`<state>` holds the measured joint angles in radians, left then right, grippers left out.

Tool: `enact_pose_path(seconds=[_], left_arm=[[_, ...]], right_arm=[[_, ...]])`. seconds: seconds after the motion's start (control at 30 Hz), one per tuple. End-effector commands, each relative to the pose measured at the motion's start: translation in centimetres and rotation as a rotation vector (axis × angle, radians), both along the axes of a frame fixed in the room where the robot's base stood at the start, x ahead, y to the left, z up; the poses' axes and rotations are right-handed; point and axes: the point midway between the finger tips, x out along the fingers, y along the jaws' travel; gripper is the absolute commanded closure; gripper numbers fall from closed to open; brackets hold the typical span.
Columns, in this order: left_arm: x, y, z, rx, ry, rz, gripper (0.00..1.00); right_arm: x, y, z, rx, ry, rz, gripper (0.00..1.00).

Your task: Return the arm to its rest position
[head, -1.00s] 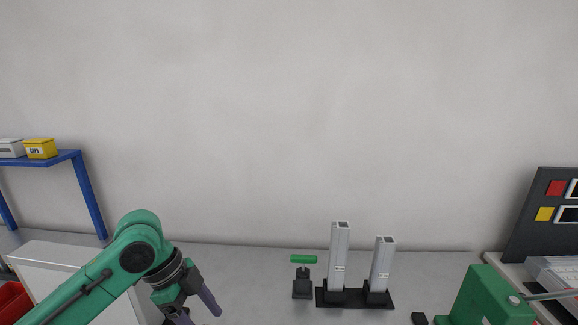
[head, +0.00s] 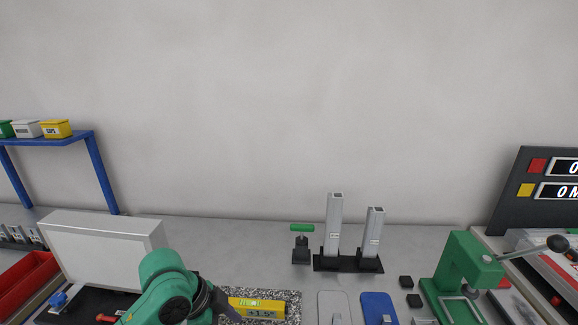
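My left arm (head: 165,285), green with a dark wrist, comes in at the bottom left of the head view. A dark part of my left gripper (head: 227,309) shows at the bottom edge beside the yellow level. The fingertips are mostly hidden or cut off, so its opening cannot be told. My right arm and gripper are not in view.
A yellow level (head: 257,308) lies on a speckled plate (head: 292,299). Two upright profiles (head: 333,225) stand on a black base, next to a green-handled clamp (head: 302,228). A green press (head: 468,262) is at right, a lightbox (head: 105,248) at left.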

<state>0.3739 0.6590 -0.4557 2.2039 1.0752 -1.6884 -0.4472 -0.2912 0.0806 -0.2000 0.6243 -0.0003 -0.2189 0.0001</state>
Motion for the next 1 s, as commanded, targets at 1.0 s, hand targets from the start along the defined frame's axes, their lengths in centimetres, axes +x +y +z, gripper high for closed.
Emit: enact_pose_path(seconds=[1.0], left_arm=[[-11.4, 11.2, -25.3, 0.141, 0.144, 1.165, 0.30]], right_arm=[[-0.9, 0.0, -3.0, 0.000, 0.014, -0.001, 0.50]])
